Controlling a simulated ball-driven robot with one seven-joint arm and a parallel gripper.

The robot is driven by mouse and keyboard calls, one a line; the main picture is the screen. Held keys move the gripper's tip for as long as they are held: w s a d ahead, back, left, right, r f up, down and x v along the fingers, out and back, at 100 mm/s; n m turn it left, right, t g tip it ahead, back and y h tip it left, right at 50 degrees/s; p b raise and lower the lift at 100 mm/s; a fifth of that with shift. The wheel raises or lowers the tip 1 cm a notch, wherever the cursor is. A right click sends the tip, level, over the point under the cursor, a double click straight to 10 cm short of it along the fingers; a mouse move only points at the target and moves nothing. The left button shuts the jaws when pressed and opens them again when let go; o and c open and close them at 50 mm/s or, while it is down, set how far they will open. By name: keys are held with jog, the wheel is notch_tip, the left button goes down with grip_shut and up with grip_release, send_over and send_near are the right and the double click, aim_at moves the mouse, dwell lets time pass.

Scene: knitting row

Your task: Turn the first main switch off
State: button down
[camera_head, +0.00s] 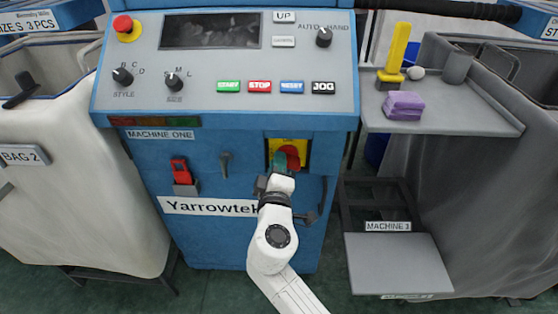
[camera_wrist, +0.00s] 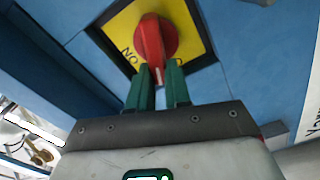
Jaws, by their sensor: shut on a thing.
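The main switch is a red rotary knob (camera_head: 291,157) on a yellow plate (camera_head: 274,147), low on the right of the blue front of machine one. In the wrist view the red knob (camera_wrist: 155,42) sits on the yellow plate (camera_wrist: 192,20), its handle with a white mark pointing down toward my gripper. Black letters on the plate are partly hidden. My gripper (camera_wrist: 160,88) has its green fingers on either side of the knob's lower handle, shut on it. In the head view my gripper (camera_head: 279,165) covers part of the knob.
A red lever (camera_head: 180,172) and a grey key-like handle (camera_head: 225,164) are left of the switch. The control panel (camera_head: 200,60) juts out above. A grey shelf (camera_head: 450,118) with a purple block (camera_head: 404,105) is at right. A white bag (camera_head: 80,190) stands at left.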

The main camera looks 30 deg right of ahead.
jog(key=shift+a+f+n+p, duration=0.1)
jog(key=shift+f+n+p, duration=0.2)
jog(key=shift+n, duration=0.75)
jog(key=shift+a+f+n+p, duration=0.1)
jog(key=shift+f+n+p, duration=0.15)
jog(key=shift+n, duration=0.8)
jog(key=c, duration=1.1)
grip_release()
jog(key=shift+o, duration=0.2)
jog(key=v, duration=1)
jog(key=shift+s+a+p, duration=0.15)
jog(key=shift+s+p, duration=0.15)
jog(key=shift+p, duration=0.1)
